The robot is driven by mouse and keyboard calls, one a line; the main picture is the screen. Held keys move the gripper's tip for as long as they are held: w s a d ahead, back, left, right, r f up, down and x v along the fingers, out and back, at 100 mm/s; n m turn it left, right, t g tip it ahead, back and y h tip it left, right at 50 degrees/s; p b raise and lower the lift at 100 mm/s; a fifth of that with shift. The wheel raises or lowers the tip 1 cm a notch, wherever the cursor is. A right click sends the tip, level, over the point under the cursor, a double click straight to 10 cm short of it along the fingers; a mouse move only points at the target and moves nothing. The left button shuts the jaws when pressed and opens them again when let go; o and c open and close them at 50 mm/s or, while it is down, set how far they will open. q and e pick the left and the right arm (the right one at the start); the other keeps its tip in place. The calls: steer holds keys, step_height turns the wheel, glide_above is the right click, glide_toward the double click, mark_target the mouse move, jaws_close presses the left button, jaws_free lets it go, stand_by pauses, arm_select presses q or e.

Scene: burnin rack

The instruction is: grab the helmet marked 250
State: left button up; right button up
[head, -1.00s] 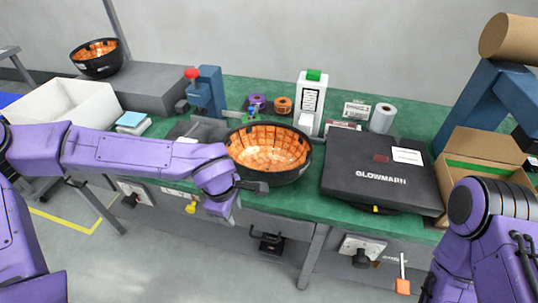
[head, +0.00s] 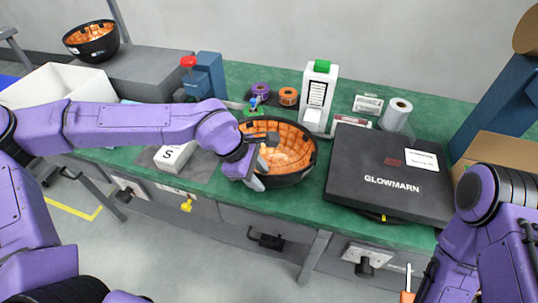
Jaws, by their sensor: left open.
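A black helmet (head: 293,178) with a lit orange lining lies open side up on the green bench, in the middle of the head view. A similar black helmet (head: 92,47) with orange lining sits on the grey block at the back left. I cannot read a 250 on either one. My left gripper (head: 264,161) is open at the near left rim of the middle helmet. One finger shows over the lining and the other outside the wall; I cannot tell whether they touch it.
A black GLOWMARN case (head: 388,176) lies right of the middle helmet. A white label printer (head: 318,97) and tape rolls (head: 288,96) stand behind it. A white box marked S (head: 173,156) lies to its left, and a white bin (head: 62,86) stands far left.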

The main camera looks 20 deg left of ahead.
arm_select(q)
steer(key=shift+x, duration=0.95)
steer(key=shift+s+r, duration=0.15)
steer(key=shift+s, duration=0.05)
steer(key=shift+w, duration=0.1)
jaws_close()
